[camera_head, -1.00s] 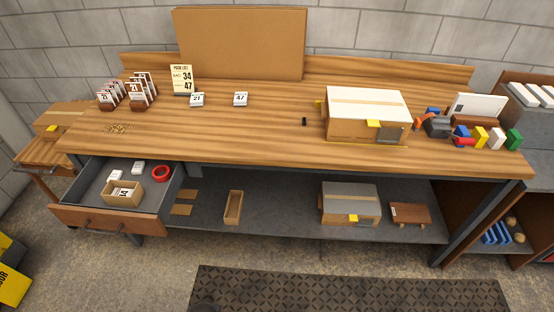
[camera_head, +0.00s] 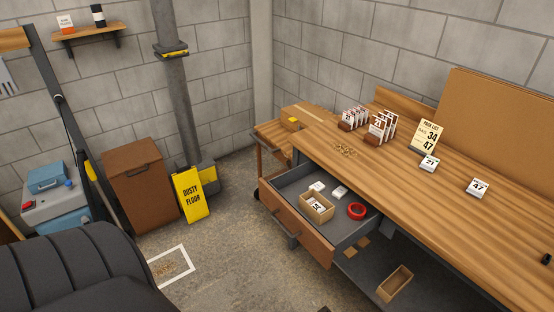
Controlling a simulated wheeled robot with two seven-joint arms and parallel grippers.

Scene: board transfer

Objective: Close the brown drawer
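The brown drawer (camera_head: 295,232) is pulled out from under the left end of the wooden workbench (camera_head: 440,212). Its brown front has a dark bar handle (camera_head: 285,226). Inside it are a small wooden box (camera_head: 316,208) with white tags in it, a few loose white tags (camera_head: 340,192) and a red tape ring (camera_head: 356,211). Neither of my grippers shows in the head view.
A yellow "DUSTY FLOOR" sign (camera_head: 190,195) and a brown bin (camera_head: 140,184) stand left of the drawer. A black padded object (camera_head: 75,272) fills the lower left. Open floor (camera_head: 225,255) lies before the drawer. A small wooden box (camera_head: 395,283) sits on the lower shelf.

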